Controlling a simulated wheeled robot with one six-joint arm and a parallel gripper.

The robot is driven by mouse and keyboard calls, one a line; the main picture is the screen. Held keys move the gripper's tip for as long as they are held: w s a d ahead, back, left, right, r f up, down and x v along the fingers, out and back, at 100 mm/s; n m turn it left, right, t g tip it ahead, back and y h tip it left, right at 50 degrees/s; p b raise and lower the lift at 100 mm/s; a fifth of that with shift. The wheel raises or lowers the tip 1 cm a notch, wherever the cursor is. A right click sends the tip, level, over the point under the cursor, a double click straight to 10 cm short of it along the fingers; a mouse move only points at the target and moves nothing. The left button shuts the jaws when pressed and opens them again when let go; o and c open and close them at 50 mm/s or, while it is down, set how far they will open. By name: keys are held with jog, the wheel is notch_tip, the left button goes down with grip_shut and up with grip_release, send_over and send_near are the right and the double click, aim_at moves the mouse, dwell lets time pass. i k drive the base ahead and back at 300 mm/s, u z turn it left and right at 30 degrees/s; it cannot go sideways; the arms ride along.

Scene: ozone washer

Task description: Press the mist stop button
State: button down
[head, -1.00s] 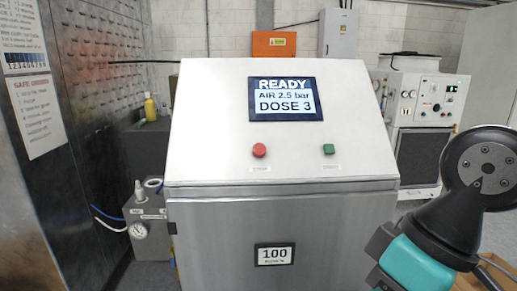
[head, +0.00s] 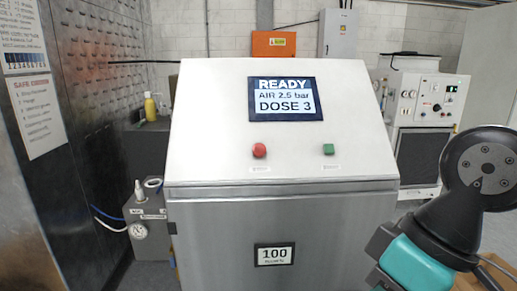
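A red round button (head: 259,150) sits on the left of the white sloped panel (head: 210,120) of the steel cabinet, in the head view. The small labels under both buttons are too blurred to read. A screen (head: 285,98) above them reads READY, AIR 2.5 bar, DOSE 3. Part of my arm shows at the right edge, clear of both buttons in the picture. My gripper's fingers are not in view.
A grey box with a gauge (head: 148,225) stands at left beside a metal wall (head: 90,100). A white machine (head: 425,95) stands behind at right. Nothing stands in front of the panel.

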aim_at(260, 150)
jog(key=u, duration=2)
jog(key=i, duration=1.35)
jog(key=z, duration=3.65)
